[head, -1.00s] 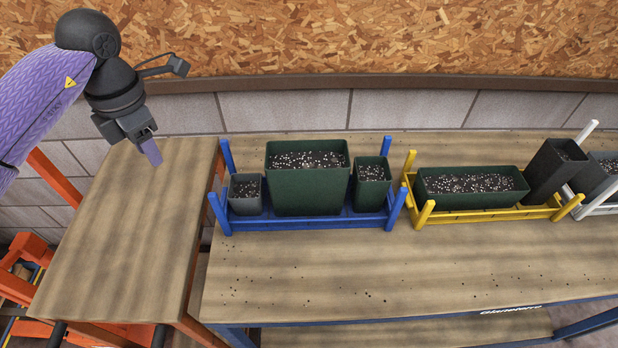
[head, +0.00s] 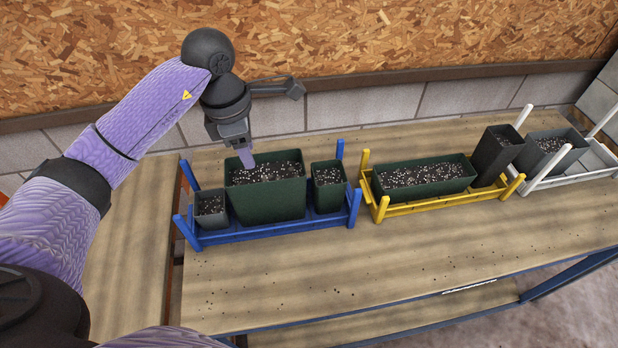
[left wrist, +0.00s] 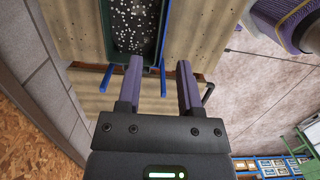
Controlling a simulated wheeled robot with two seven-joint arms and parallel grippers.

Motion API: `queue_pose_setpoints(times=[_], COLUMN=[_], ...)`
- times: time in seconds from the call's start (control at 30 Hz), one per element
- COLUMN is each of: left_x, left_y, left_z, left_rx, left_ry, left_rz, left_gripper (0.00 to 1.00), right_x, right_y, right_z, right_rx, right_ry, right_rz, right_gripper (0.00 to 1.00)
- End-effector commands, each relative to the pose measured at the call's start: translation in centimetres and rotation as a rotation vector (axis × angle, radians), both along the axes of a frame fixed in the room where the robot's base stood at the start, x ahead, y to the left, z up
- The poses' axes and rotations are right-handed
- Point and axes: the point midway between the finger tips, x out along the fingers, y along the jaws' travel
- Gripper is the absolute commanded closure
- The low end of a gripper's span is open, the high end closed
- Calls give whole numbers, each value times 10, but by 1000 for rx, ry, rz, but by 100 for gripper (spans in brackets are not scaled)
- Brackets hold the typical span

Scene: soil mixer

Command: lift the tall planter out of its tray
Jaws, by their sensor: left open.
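The tall dark planter (head: 495,152), narrow and square, stands upright at the right end of the yellow tray (head: 430,205). A long green planter (head: 425,177) with speckled soil shares that tray. My left gripper (head: 246,160) points down above or just behind the large green planter (head: 266,190) in the blue tray (head: 275,230), well left of the tall planter. Its fingers are apart and empty in the left wrist view (left wrist: 158,82), where a green planter rim (left wrist: 163,30) lies beyond them. My right gripper is not in view.
The blue tray also holds a grey pot (head: 211,206) and a small green pot (head: 328,187). A white tray (head: 600,158) with a grey pot (head: 548,150) stands close to the right. Upright posts rise at tray corners. The bench front (head: 400,270) is clear.

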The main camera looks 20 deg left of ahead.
Motion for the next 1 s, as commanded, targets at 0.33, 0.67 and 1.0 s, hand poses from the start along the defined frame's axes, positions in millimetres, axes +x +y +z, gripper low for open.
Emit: queue_pose_setpoints(times=[0.33,0.67,1.0], left_x=[3,9,9], left_y=[-7,-14,-14], left_z=[-53,-99,-98], left_rx=[-4,-1,-1], left_ry=[2,-2,-2], left_rz=[-4,-5,-5], left_gripper=[54,54,94], right_x=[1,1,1], right_y=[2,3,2], right_z=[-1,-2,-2], right_rx=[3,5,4], right_ry=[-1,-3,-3], right_rz=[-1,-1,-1], right_gripper=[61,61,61])
